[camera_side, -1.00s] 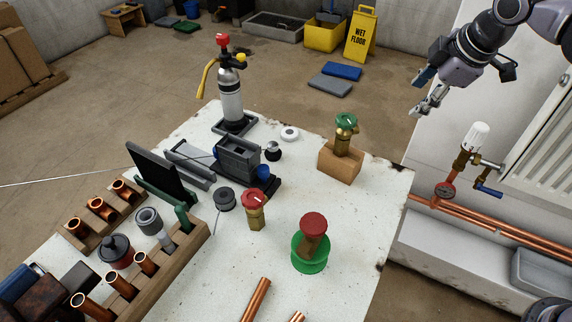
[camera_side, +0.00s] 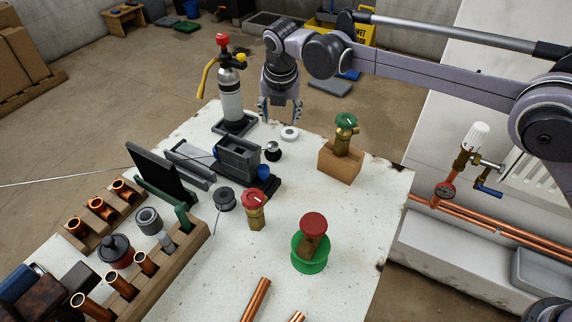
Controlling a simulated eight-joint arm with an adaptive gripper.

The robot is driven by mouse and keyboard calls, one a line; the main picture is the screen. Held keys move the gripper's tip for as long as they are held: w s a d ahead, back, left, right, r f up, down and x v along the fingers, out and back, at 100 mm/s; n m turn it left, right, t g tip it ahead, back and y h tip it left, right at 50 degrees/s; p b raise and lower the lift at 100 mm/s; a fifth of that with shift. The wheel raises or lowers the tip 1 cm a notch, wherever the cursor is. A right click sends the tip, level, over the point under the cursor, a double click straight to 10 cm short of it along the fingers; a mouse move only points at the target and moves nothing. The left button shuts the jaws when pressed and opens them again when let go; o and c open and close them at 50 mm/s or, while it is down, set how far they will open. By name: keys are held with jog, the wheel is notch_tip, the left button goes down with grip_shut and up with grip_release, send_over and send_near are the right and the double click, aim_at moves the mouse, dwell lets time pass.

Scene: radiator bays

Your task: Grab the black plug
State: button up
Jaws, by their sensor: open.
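My gripper (camera_side: 280,117) points down over the back part of the white table, with its fingers apart and nothing between them. A black stopper-like piece with a red band (camera_side: 115,250) stands at the left, beside the wooden rack. A small dark round piece with a pale top (camera_side: 273,151) sits below my gripper in the picture, right of the grey vise. A dark grey disc-like piece (camera_side: 225,199) lies in front of the vise. I cannot tell for certain which of these is the black plug. My gripper touches none of them.
The grey vise (camera_side: 238,157) and a silver cylinder with a red top (camera_side: 230,92) stand near my gripper. A white ring (camera_side: 290,134) lies just below it. A green-topped valve (camera_side: 345,130) stands on a wooden block (camera_side: 340,164). The table's right middle is fairly clear.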

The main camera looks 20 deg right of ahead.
aim_at(273, 144)
jog(key=shift+n, duration=0.8)
jog(key=shift+s+a+x, duration=0.15)
jog(key=shift+a+x, duration=0.2)
jog(key=shift+x, duration=1.75)
jog(key=shift+s+a+x, duration=0.15)
jog(key=shift+a+x, duration=0.2)
jog(key=shift+x, duration=1.75)
jog(key=shift+s+a+x, duration=0.15)
jog(key=shift+a+x, duration=0.15)
jog(key=shift+x, duration=1.75)
jog(key=shift+f, duration=0.2)
grip_shut()
